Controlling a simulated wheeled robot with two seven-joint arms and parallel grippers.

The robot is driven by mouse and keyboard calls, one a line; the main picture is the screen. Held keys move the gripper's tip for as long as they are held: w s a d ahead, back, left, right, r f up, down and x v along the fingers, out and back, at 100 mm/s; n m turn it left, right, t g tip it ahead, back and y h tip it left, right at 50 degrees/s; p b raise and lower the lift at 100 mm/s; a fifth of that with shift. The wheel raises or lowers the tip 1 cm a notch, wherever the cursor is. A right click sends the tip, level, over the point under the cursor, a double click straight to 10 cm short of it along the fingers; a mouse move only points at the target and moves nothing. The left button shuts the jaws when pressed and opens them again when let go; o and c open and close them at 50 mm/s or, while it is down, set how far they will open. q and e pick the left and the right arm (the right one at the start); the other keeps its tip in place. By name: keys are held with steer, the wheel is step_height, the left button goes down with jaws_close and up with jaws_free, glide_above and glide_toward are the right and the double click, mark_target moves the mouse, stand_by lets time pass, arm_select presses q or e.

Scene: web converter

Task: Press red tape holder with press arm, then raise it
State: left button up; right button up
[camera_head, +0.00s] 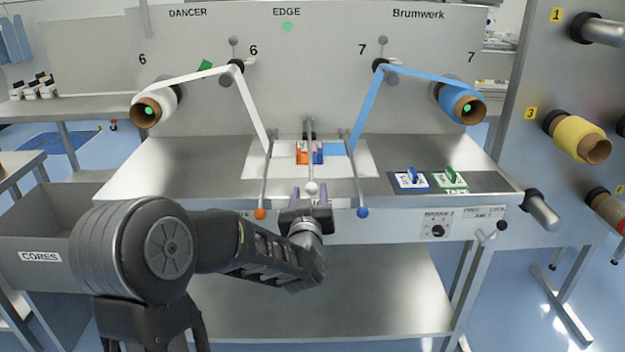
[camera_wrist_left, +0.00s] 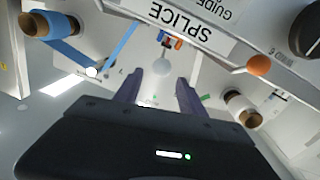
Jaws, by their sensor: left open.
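The press arm is the middle lever with a white ball knob (camera_head: 311,188), rising from the splice table between two other levers. A red-orange tape holder (camera_head: 302,153) sits behind it on the white splice plate, with a blue part beside it. The same orange and blue parts show small in the left wrist view (camera_wrist_left: 170,41). My left gripper (camera_head: 310,192) is open, its purple fingers on either side of the white knob in the head view. In the left wrist view the knob (camera_wrist_left: 162,67) appears just beyond the fingertips; contact cannot be told. My right gripper is out of view.
An orange-knobbed lever (camera_head: 260,213) and a blue-knobbed lever (camera_head: 363,212) flank the gripper. White web (camera_head: 252,110) and blue web (camera_head: 367,110) run down to the table. Blue and green tape holders (camera_head: 450,178) stand on a dark mat at right.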

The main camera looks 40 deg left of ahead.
mark_target(311, 182)
arm_select(q)
steer(key=x, duration=0.7)
steer(key=shift+p, duration=0.4)
steer(key=shift+c, duration=0.2)
jaws_close()
stand_by(0.7)
